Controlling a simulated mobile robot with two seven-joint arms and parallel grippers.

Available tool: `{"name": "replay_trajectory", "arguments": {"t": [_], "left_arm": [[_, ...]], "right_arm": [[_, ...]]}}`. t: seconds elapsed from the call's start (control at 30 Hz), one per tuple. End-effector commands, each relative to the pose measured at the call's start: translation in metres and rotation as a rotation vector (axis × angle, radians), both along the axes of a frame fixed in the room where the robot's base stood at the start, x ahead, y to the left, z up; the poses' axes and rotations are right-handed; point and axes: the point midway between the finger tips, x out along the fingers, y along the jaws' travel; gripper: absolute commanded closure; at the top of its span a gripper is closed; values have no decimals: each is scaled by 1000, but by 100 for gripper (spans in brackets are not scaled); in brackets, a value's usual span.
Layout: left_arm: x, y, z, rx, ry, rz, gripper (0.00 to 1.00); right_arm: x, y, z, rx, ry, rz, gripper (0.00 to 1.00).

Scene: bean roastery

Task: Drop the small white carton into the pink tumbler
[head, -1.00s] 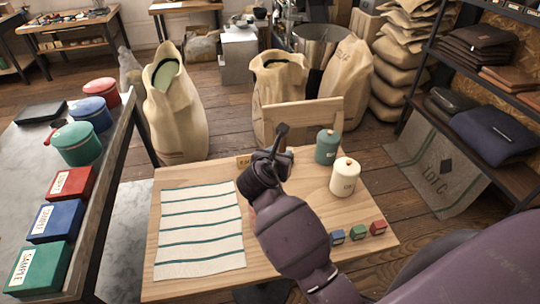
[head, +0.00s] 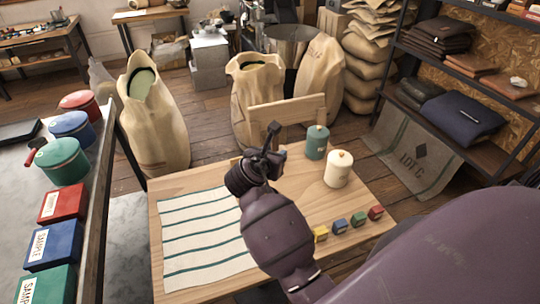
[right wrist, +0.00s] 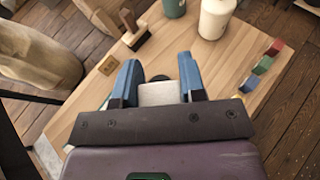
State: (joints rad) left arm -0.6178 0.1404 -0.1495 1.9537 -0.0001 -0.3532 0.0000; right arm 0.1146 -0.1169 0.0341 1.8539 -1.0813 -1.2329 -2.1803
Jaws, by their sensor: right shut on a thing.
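My right gripper (right wrist: 158,75) is shut on a small white carton (right wrist: 158,94), which sits between its two blue fingers in the right wrist view. The gripper is above the wooden table (head: 178,285). In the head view my own wrist hides the carton and most of the fingers. A dark round shape shows just beyond the carton in the wrist view; I cannot tell what it is. I see no pink tumbler in either view. My left gripper is not in view.
A striped cloth (head: 205,235) covers the table's left part. A teal canister (head: 316,143), a cream canister (head: 338,169) and several small coloured boxes (head: 358,219) stand on the right. A stamp (right wrist: 132,35) stands near the far edge. A grey counter (head: 70,180) is at left.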

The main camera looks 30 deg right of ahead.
Motion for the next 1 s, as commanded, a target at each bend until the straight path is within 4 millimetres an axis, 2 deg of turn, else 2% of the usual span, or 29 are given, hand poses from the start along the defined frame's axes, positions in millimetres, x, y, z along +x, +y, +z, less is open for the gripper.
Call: {"name": "replay_trajectory", "arguments": {"t": [0.27, 0.47, 0.6, 1.0], "left_arm": [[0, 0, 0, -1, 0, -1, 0], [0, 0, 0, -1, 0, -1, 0], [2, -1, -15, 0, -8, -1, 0], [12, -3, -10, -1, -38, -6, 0]], "right_arm": [[-1, 0, -19, -1, 4, -1, 85], [-1, 0, -42, 0, 5, 0, 85], [0, 0, -53, 1, -2, 0, 85], [0, 0, -59, 0, 1, 0, 85]]}}
